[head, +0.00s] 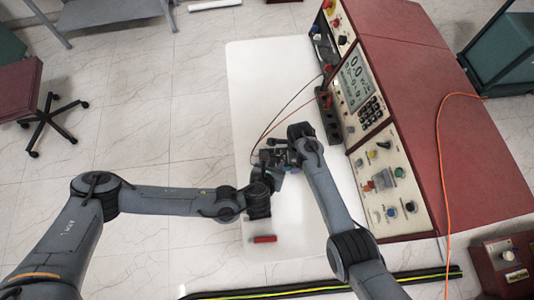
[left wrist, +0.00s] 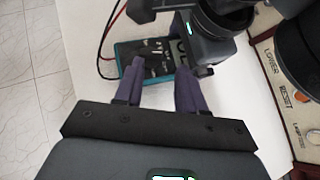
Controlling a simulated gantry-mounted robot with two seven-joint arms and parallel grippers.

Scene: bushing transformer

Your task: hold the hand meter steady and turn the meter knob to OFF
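The hand meter, teal with a dark face (left wrist: 157,66), lies on the white table top in the left wrist view; in the head view the grippers mostly hide it. Its knob setting is too small to read. My left gripper (head: 279,177) is at the meter. Its two purple fingers stand apart in the left wrist view (left wrist: 159,57), their tips overlapping the meter's face and right side; firm contact cannot be told. My right gripper (head: 273,156) is close above the meter's far part. Its dark parts cover some of the meter, and its finger gap is unclear.
The red console (head: 440,120) with display and knobs stands right of the white table (head: 255,85). Red and black leads (head: 283,112) run from the meter towards it. A small red item (head: 264,239) lies near the table's front. The table's far left is clear.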

